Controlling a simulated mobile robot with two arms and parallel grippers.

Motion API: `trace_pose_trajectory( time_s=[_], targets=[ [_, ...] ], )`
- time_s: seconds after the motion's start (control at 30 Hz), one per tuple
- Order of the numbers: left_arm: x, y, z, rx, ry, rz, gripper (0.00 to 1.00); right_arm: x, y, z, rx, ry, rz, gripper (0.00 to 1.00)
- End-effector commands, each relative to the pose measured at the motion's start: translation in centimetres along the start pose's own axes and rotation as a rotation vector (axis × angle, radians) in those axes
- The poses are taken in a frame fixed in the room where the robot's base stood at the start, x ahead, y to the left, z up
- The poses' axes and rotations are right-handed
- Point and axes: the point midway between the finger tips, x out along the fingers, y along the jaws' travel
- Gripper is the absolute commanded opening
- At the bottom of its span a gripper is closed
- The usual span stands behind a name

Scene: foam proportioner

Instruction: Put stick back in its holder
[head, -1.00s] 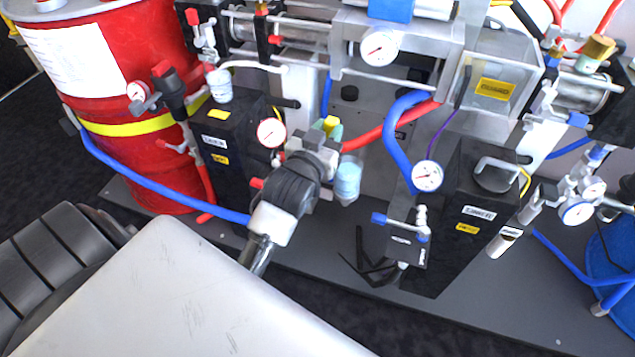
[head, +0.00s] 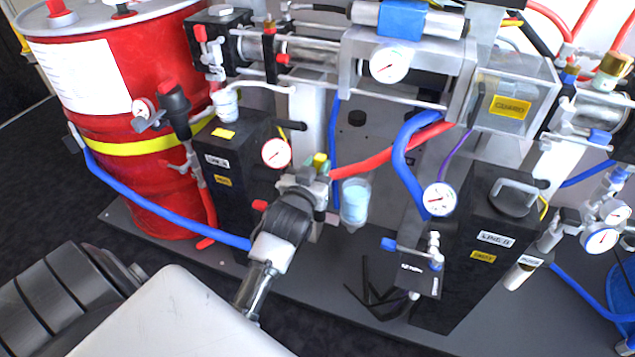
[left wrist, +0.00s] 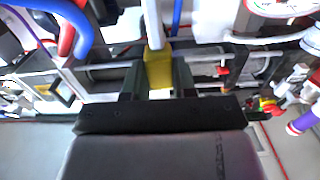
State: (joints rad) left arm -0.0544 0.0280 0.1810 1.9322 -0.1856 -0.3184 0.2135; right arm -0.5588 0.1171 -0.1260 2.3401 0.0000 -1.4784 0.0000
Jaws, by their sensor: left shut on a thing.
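My left gripper (head: 316,172) is in the middle of the head view, in front of the pump frame and right of the left black tank (head: 238,165). It is shut on a small yellow piece (left wrist: 158,68), which I take for the stick's end. The yellow piece also shows at the fingertips in the head view (head: 319,160). In the left wrist view a grey bar lies above it; I cannot tell whether it belongs to the stick. The rest of the stick is hidden or too small to tell. I cannot make out its holder. My right gripper is not in view.
A red drum (head: 140,95) stands at left with a blue hose (head: 165,200). A clear cup with blue liquid (head: 355,202) hangs just right of my left gripper. Gauges, hoses and the right black tank (head: 490,235) crowd the right. The base plate (head: 330,290) in front has bare room.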

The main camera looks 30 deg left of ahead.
Motion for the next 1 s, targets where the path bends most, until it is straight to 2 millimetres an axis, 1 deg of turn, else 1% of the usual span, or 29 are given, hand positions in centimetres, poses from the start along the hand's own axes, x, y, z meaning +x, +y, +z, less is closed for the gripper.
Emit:
trace_pose_trajectory(
  time_s=[0.03, 0.1, 0.2, 0.33, 0.53, 0.73, 0.77, 0.9, 1.0],
  targets=[
    [0.0, 0.0, 0.9, -0.001, -0.004, 0.0, 0.0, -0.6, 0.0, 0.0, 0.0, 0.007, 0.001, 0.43],
    [0.0, 0.0, 2.1, -0.002, -0.004, 0.0, 0.0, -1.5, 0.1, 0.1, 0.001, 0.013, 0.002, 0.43],
    [-0.1, 0.0, 3.2, -0.002, -0.003, 0.0, 0.0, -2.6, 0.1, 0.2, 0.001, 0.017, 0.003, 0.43],
    [-0.1, 0.0, 3.4, -0.001, -0.001, 0.0, 0.0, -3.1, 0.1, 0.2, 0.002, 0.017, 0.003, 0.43],
    [-0.1, 0.0, 3.4, -0.001, -0.001, 0.0, 0.0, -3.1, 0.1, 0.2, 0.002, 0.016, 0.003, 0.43],
    [0.0, 0.0, 4.1, -0.001, -0.002, 0.0, 0.0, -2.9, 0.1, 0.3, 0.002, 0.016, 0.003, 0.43],
    [0.0, 0.0, 4.0, -0.001, -0.002, 0.0, 0.3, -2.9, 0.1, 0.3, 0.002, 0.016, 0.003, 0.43],
    [-0.1, 0.0, 4.0, -0.001, -0.002, 0.0, 0.51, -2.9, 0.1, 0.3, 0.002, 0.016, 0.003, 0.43],
    [-0.1, 0.0, 4.0, -0.001, -0.002, 0.0, 0.52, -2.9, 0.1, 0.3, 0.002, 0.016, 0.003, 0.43]
  ],
)
